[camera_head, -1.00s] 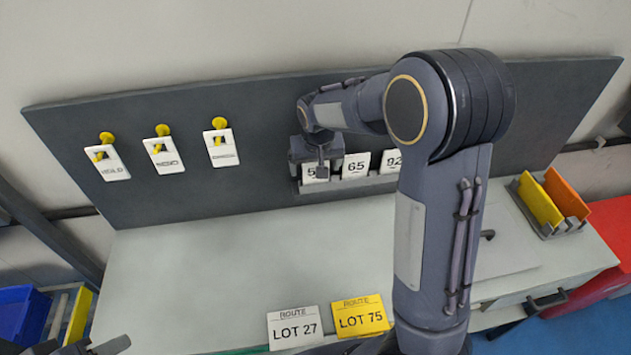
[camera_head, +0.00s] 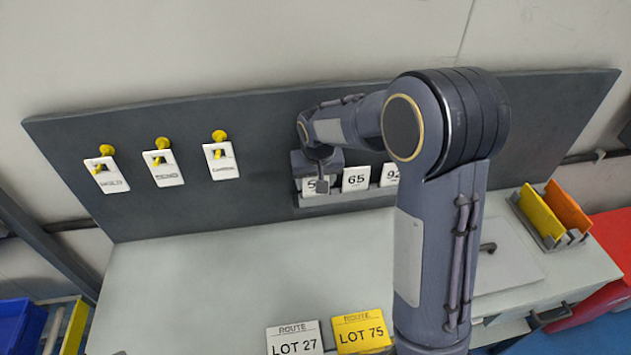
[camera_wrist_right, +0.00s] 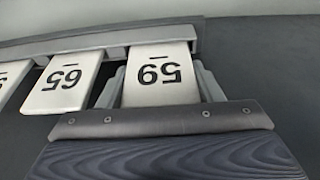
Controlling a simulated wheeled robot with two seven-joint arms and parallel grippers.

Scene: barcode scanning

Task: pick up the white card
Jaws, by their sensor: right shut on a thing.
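White cards stand in a row in a grey rack on the dark board. My right gripper (camera_head: 321,183) is at the leftmost one, a white number card (camera_head: 309,187) partly hidden by the gripper in the head view. In the right wrist view this card (camera_wrist_right: 160,72) shows its number upside down, seemingly 59, with a gripper finger on each side. The gripper is shut on it, and its far end is still at the rack (camera_wrist_right: 95,38). Another white card (camera_head: 297,341), marked LOT 27, lies at the table's front. My left gripper is not in view.
Cards 65 (camera_head: 356,178) and 92 (camera_head: 390,175) stand close beside the held card. Three white tags (camera_head: 167,175) hang on yellow pegs at left. A yellow LOT 75 card (camera_head: 361,333) lies at the front. The table's left middle (camera_head: 200,280) is clear.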

